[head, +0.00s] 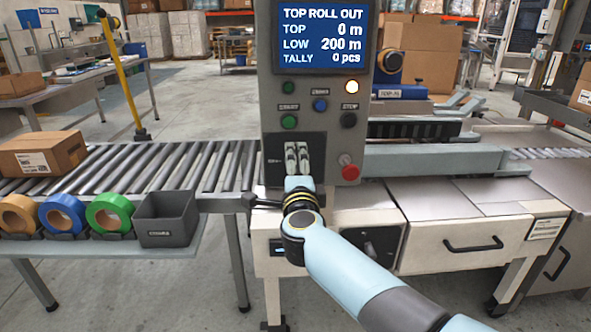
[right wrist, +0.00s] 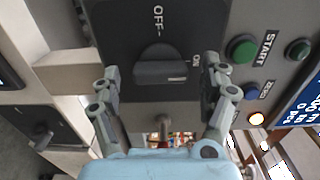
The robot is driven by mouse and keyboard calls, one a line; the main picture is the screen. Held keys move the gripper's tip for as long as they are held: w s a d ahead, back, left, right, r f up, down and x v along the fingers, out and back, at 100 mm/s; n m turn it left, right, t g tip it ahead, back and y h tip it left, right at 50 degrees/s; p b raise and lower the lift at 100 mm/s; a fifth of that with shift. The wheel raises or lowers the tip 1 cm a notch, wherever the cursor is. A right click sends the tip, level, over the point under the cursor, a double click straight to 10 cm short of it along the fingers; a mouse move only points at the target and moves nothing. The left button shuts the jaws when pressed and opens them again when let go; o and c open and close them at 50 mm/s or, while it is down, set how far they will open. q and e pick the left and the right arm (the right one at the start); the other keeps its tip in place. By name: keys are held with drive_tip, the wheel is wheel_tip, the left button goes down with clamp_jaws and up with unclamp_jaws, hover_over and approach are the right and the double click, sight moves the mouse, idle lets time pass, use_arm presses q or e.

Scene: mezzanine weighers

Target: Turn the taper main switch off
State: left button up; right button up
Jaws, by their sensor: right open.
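The taper main switch is a black rotary knob (right wrist: 160,66) on a dark plate (right wrist: 120,30) marked OFF and ON. Its raised bar lies level in the right wrist view, with a pale mark at the end towards ON. My right gripper (right wrist: 161,84) is open, one finger on each side of the knob's bar, with visible gaps to it. In the head view the right gripper (head: 297,155) is in front of the plate on the grey control panel (head: 270,110) and hides the knob. My left gripper is not in view.
A red mushroom button (head: 347,171) is right of the gripper. A green START button (head: 289,122), black STOP button (head: 348,120) and blue button (head: 320,105) sit above. A lamp (head: 352,87) glows white. Another black rotary switch (head: 374,250) is lower on the cabinet. A roller conveyor (head: 170,165) runs left.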

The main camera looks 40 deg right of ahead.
drive_tip(key=shift+w+d, duration=0.2)
drive_tip(key=shift+w, duration=0.05)
drive_tip(key=c, duration=1.2)
